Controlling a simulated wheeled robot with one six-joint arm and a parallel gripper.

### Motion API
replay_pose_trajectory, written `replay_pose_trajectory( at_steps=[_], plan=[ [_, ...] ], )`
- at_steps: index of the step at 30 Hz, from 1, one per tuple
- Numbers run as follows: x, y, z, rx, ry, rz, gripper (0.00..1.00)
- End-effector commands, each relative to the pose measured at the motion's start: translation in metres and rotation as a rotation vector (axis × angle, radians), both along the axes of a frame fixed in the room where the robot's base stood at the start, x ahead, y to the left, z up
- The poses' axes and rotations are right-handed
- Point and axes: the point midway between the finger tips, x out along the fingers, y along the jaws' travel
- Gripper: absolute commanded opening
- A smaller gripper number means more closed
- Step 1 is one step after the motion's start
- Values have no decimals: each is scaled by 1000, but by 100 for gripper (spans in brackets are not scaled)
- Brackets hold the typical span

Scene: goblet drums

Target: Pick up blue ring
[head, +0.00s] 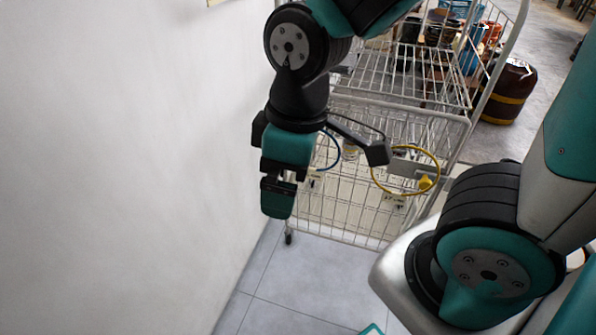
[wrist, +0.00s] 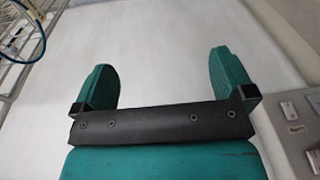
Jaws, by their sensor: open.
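The blue ring (head: 339,151) shows as a thin arc against the front of the white wire rack, just right of my gripper. My arm hides part of it. In the wrist view the ring (wrist: 43,42) is at the top left edge, cut off by the frame and outside the fingers. My gripper (head: 278,196) points down beside the white wall, to the left of the ring and apart from it. In the wrist view my gripper (wrist: 162,62) is open, with only pale wall between its green fingers.
The white wire rack (head: 335,232) stands in front of my arm, on a grey tiled floor. A yellow ring (head: 374,184) is at its front right. The plain wall (head: 120,170) is close on the left. Drums (head: 508,92) stand behind and on the rack's upper shelf. Floor is clear in front.

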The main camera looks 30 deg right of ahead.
Motion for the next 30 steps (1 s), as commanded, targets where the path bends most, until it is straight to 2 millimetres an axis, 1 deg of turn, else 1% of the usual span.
replay_pose_trajectory(
  at_steps=[1,2,3,5,6,9,12,13,15,18,20,23,30],
  plan=[
    [10,-9,-65,-98,-7,74,100],
    [18,-17,-89,-165,-21,128,100],
    [28,-28,-119,-264,-38,208,100],
    [43,-45,-160,-420,-60,343,100],
    [53,-56,-183,-528,-69,442,100],
    [76,-79,-226,-798,-71,694,100],
    [97,-89,-248,-1041,-51,925,100],
    [102,-90,-252,-1104,-42,985,100],
    [113,-91,-257,-1229,-21,1103,100],
    [122,-88,-259,-1353,6,1215,100],
    [126,-88,-258,-1396,18,1252,100],
    [133,-95,-261,-1423,30,1272,100],
    [163,-135,-281,-1421,32,1268,100]
  ],
)
